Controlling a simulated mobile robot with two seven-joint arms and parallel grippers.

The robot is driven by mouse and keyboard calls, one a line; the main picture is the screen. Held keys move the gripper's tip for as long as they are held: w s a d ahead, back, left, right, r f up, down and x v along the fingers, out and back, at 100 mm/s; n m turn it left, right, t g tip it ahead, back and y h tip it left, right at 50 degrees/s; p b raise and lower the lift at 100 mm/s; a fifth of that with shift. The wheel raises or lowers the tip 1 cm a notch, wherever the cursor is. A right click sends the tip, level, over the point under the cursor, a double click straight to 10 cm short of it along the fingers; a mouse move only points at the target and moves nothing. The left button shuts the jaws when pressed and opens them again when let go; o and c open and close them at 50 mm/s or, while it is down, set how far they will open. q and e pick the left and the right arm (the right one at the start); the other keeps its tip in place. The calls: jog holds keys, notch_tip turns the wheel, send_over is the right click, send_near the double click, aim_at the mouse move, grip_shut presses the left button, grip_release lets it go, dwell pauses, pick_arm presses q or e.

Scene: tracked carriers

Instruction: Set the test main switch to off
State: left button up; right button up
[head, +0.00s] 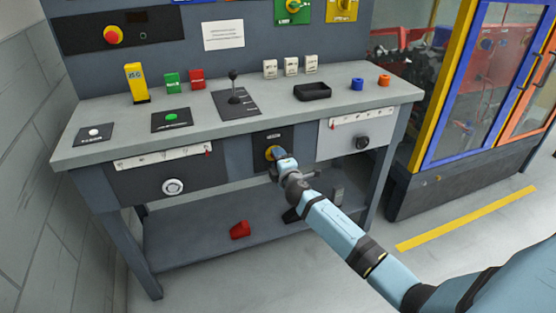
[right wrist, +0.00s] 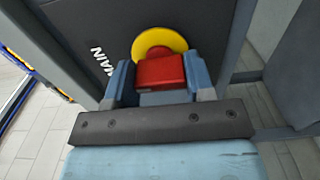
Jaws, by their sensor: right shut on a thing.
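The main switch is a red handle (right wrist: 160,71) on a yellow disc (right wrist: 158,38), set in a dark panel marked "MAIN" (right wrist: 98,62). In the head view its yellow disc (head: 269,153) shows on the front of the bench, between the two front panels. My right gripper (head: 280,156) is at the switch and covers most of it there. In the right wrist view its two blue fingers are on either side of the red handle, shut on it. I cannot read any off mark or tell the handle's exact setting. My left gripper is out of view.
The grey bench top (head: 330,108) carries a joystick (head: 233,88), a black tray (head: 312,91) and several coloured blocks. A white-ringed dial (head: 173,187) and a black knob (head: 361,142) flank the switch. A red wedge (head: 240,230) lies on the lower shelf.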

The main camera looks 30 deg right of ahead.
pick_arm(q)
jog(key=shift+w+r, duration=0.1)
pick_arm(e)
jog(key=o, duration=0.9)
jog(key=shift+s+a, duration=0.1)
jog(key=shift+s, duration=0.2)
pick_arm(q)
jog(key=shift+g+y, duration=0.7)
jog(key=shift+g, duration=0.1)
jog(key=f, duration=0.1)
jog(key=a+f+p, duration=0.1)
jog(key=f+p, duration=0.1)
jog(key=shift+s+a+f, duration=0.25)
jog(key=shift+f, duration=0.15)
pick_arm(e)
jog(key=v, duration=1.3)
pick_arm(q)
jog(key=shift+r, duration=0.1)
